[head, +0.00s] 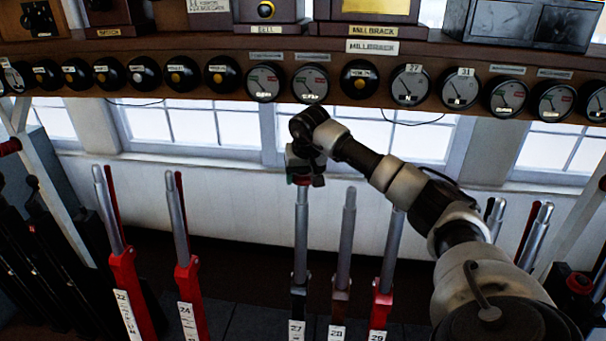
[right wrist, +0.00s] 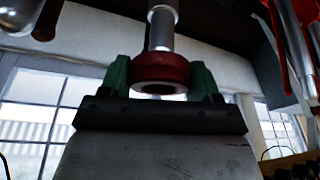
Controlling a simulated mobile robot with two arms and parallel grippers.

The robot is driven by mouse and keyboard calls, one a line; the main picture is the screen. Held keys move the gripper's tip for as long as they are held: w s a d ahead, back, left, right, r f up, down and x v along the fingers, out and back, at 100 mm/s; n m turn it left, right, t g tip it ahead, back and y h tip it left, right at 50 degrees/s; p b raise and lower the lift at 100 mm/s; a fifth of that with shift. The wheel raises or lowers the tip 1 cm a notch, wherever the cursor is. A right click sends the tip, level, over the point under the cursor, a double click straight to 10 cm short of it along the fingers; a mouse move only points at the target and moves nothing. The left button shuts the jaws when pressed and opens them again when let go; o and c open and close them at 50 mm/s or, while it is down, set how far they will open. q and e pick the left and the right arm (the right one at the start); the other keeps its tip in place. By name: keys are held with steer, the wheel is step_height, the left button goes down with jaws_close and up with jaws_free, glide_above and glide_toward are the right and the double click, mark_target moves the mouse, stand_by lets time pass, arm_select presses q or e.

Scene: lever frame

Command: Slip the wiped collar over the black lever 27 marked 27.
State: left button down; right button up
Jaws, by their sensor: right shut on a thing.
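Lever 27 (head: 300,235) has a bare steel handle, a black lower part and a white plate (head: 297,329) marked 27. My right gripper (head: 304,178) is at the top of this handle, shut on the red collar (right wrist: 161,69). In the right wrist view the collar sits between green finger pads, its pale-rimmed dark opening towards the camera. The steel handle (right wrist: 161,32) lines up with the collar and meets its far side. I cannot tell whether the handle's tip is inside the collar or just touching it. My left gripper is not in view.
Lever 28 (head: 344,245) and red lever 29 (head: 383,300) stand close on the right. Red levers 22 (head: 124,275) and 24 (head: 188,280) stand left, with a gap before lever 27. A shelf (head: 190,104) with dials and black knobs runs above.

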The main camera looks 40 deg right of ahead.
mark_target(305, 176)
steer(key=shift+s+a+f+b, duration=0.15)
steer(key=shift+f+b, duration=0.55)
steer(key=shift+f, duration=0.4)
steer(key=shift+s+a+f+b, duration=0.15)
steer(key=shift+f+b, duration=0.5)
steer(key=shift+f, duration=0.4)
steer(key=o, duration=0.9)
steer(key=shift+o, duration=0.5)
steer(key=shift+r, duration=0.1)
steer(key=shift+p+v, duration=2.05)
steer(key=shift+v, duration=0.95)
steer(key=shift+r, duration=0.2)
steer(key=shift+v, duration=1.2)
